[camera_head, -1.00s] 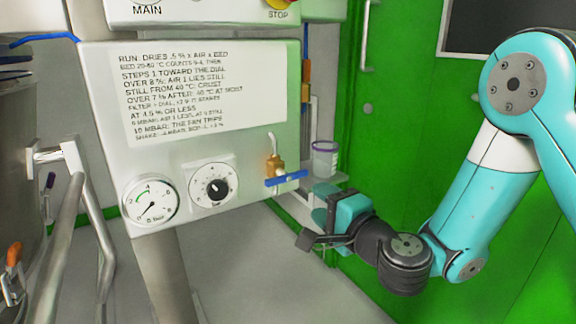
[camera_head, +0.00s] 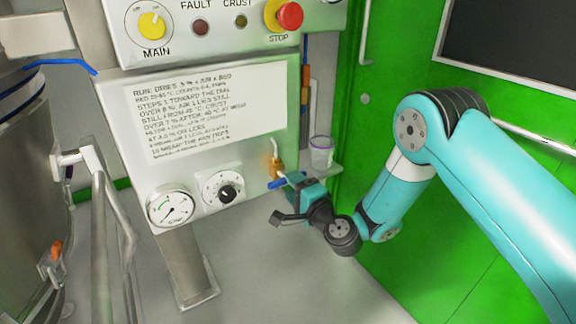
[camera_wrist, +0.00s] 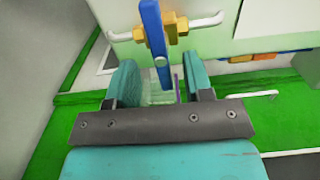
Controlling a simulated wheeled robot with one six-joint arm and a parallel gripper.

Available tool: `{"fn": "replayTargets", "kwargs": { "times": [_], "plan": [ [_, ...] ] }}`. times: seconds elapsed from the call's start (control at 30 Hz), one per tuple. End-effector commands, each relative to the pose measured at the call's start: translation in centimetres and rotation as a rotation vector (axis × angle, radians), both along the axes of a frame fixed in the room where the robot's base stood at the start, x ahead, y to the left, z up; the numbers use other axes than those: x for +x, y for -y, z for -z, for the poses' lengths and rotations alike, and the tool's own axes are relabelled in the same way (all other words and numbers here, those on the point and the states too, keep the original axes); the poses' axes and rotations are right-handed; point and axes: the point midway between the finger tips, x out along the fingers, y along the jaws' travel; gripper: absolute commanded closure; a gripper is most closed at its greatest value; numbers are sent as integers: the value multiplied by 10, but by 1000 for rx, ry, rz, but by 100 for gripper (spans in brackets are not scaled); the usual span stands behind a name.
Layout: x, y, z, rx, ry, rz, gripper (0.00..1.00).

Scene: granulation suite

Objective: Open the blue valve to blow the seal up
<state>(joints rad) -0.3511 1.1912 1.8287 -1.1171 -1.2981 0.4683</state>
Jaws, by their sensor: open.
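The blue valve is a blue lever handle (camera_head: 279,183) on a brass body (camera_head: 276,166) at the lower right of the grey control panel (camera_head: 140,182). In the head view the lever lies roughly level and my gripper (camera_head: 284,203) is just below and right of it, partly covering its right end. In the wrist view the blue lever (camera_wrist: 152,30) stands beyond and between my open fingers (camera_wrist: 158,85), with its brass body (camera_wrist: 168,36) behind it. Nothing is held. Whether a finger touches the lever cannot be told. The round pressure gauge (camera_head: 171,208) sits left of a black knob (camera_head: 226,192).
A printed instruction sheet (camera_head: 215,112) is on the panel, with a yellow MAIN switch (camera_head: 152,26) and red STOP button (camera_head: 289,15) above. A white cup (camera_head: 321,153) stands on a small shelf right of the valve. A green door (camera_head: 350,120) is behind my arm. A metal rail (camera_head: 112,230) is at left.

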Motion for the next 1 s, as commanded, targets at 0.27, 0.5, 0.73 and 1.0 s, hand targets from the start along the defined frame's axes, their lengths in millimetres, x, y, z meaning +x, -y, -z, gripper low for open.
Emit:
{"fn": "replayTargets", "kwargs": {
  "times": [0.27, 0.5, 0.73, 1.0],
  "plan": [
    [19, -15, -2, -3, 1, -4, 53],
    [27, -19, -1, 0, 0, 0, 53],
    [29, -19, 0, 1, -1, 1, 53],
    [29, -19, 0, 0, 0, 1, 94]
  ]
}}
